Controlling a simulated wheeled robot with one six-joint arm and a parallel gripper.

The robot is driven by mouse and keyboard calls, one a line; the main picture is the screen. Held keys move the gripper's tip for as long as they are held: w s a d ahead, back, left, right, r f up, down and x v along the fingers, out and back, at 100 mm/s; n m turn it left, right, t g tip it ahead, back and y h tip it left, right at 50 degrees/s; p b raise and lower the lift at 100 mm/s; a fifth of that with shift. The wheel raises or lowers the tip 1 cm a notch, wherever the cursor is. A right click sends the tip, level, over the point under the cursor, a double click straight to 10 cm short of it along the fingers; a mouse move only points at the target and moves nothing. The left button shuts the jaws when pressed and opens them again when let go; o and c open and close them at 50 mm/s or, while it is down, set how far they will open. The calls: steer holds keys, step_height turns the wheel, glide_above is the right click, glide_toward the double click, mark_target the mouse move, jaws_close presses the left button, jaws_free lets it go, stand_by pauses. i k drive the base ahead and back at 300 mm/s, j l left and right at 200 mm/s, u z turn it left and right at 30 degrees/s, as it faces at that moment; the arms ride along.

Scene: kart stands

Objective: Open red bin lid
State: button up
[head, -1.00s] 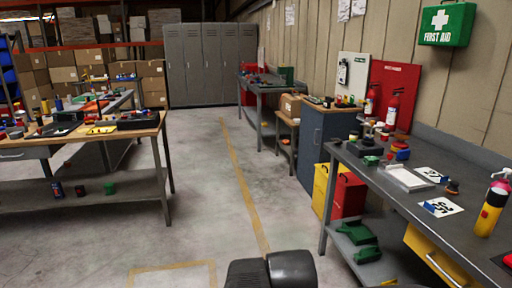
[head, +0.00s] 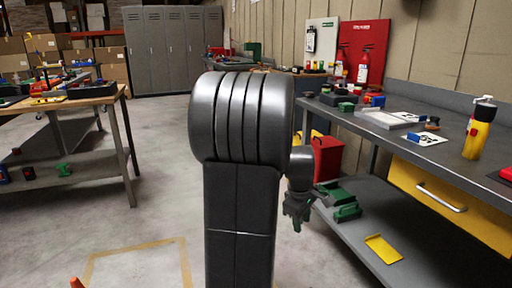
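The red bin (head: 328,160) stands on the floor left of the grey workbench, beyond my arm. Its top looks closed, and its left side is hidden by my arm. My gripper (head: 297,220) hangs fingers down in front of the bin and a little to its left in the picture. It looks nearer to me than the bin and apart from it. It is dark and small, so I cannot tell whether the fingers are open or shut.
A yellow bin (head: 316,134) shows partly behind the red one. The grey workbench (head: 420,158) at right has a lower shelf with green parts (head: 343,204) and a yellow piece (head: 383,248) near my gripper. Floor at left is open; an orange cone tip (head: 76,283) shows at the bottom.

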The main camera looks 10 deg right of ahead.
mark_target(325, 139)
steer(key=i+z, duration=0.1)
steer(key=i, duration=0.95)
steer(key=i+z, duration=0.1)
steer(key=i, duration=1)
steer(key=i+j+z, duration=0.1)
steer(key=i, duration=0.95)
steer(key=i+l+z, duration=0.15)
steer(key=i+z, duration=0.55)
steer(key=i+l, duration=0.05)
